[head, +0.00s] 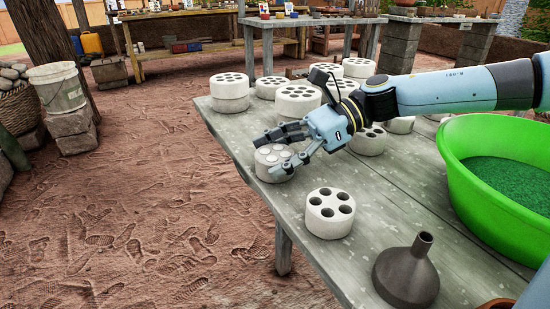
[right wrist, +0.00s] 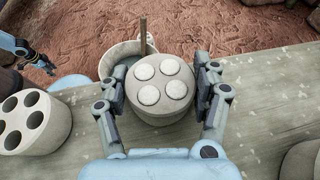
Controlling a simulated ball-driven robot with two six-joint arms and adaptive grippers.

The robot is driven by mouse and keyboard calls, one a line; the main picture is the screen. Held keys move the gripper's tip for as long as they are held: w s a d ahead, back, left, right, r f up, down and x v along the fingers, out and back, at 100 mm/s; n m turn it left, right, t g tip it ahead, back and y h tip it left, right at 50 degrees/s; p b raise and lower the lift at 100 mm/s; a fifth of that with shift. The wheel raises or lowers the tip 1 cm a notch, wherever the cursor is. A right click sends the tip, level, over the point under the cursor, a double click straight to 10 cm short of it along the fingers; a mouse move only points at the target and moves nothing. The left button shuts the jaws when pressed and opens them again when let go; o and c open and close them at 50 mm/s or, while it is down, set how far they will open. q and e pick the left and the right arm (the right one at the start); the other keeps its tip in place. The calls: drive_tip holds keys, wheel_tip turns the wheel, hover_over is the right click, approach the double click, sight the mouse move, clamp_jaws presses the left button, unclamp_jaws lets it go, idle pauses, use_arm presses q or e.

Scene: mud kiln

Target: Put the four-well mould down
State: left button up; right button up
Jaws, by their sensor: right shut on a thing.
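The four-well mould (head: 272,163) is a pale grey round block with whitish stuff filling its wells. It is at the left edge of the grey table (head: 385,200). My right gripper (head: 287,150) is shut on it, with fingers on both sides of it. In the right wrist view the mould (right wrist: 160,88) is between the two fingers, upright, wells facing up. I cannot tell whether its base touches the table. My left gripper (right wrist: 42,64) shows small at the upper left of the right wrist view; its fingers are too small to judge.
A mould with dark empty wells (head: 330,213) stands nearer on the table, with a dark funnel (head: 406,272) and green basin (head: 497,165) to its right. Several other moulds (head: 298,98) stand behind. A bucket with a stick (right wrist: 117,62) is beyond the table edge.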

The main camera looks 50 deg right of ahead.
drive_tip(key=o, duration=1.2)
drive_tip(key=shift+r, duration=0.15)
drive_tip(key=p+v, duration=0.2)
drive_tip(key=v, duration=0.1)
drive_tip(key=p+v, duration=0.3)
drive_tip(key=shift+d+r, duration=0.1)
drive_tip(key=shift+r, duration=0.2)
drive_tip(key=p+v, duration=0.3)
drive_tip(key=v, duration=0.1)
drive_tip(key=shift+s+d, duration=0.1)
drive_tip(key=shift+d, duration=0.1)
use_arm(q)
wheel_tip(320, 180, up, 7)
drive_tip(key=d, duration=0.1)
drive_tip(key=shift+s+d, duration=0.25)
drive_tip(key=shift+d, duration=0.05)
use_arm(e)
drive_tip(key=shift+s+d, duration=0.3)
drive_tip(key=shift+d, duration=0.2)
